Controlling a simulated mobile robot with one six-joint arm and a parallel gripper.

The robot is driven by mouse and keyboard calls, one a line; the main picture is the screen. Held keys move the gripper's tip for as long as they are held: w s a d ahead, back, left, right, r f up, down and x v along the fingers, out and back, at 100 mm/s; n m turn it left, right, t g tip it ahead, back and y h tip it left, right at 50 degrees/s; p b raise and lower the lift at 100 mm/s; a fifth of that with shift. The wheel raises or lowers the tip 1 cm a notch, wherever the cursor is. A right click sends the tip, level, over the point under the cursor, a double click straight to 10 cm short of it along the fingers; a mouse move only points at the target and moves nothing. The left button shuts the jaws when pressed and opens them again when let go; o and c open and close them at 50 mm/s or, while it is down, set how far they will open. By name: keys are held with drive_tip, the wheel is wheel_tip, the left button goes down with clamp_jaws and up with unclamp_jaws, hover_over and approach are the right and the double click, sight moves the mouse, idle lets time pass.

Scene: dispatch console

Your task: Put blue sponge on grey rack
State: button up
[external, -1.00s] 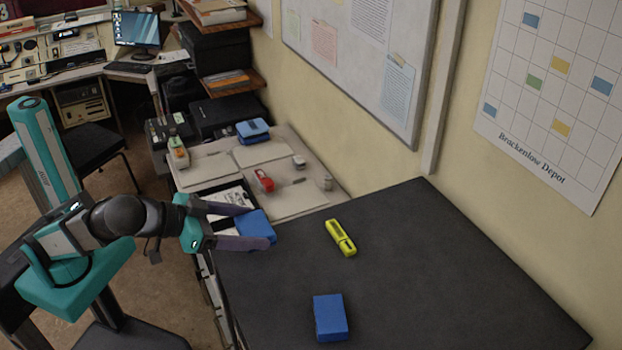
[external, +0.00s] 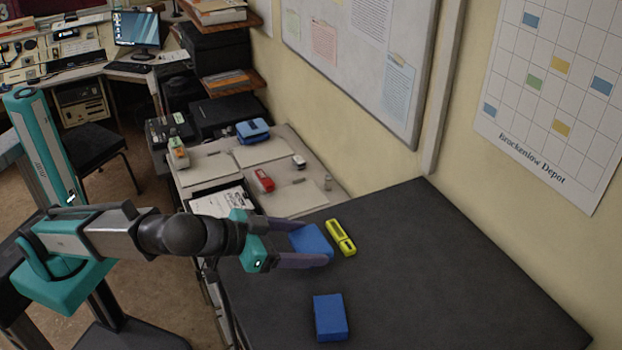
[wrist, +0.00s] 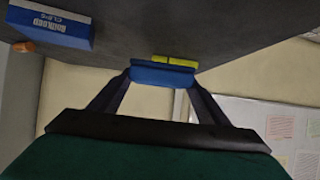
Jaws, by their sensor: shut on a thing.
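My gripper (external: 314,244) is shut on a blue block, the blue sponge (external: 308,239), over the dark tabletop. In the wrist view, the sponge (wrist: 160,76) sits between the two finger ends of my gripper (wrist: 162,82). I cannot tell whether its underside touches the tabletop. I cannot make out a grey rack in either view.
A yellow item (external: 340,237) lies just right of the sponge. A blue box (external: 330,317) with white lettering in the wrist view (wrist: 50,24) lies nearer the front. The dark tabletop (external: 440,265) is clear to the right. Papers and small items cover the lower desk (external: 285,203).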

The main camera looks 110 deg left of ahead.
sight(319, 248)
drive_tip(key=w, duration=0.2)
drive_tip(key=w+p, duration=0.1)
drive_tip(key=w, duration=0.1)
drive_tip(key=shift+a+f, duration=0.15)
drive_tip(key=shift+f, duration=0.05)
drive_tip(key=shift+f+p, duration=0.6)
drive_tip(key=shift+f, duration=0.3)
drive_tip(key=shift+f+p, duration=0.3)
drive_tip(key=shift+f, duration=0.55)
drive_tip(key=shift+f, duration=0.15)
drive_tip(key=o, duration=1.1)
drive_tip(key=shift+r, duration=0.2)
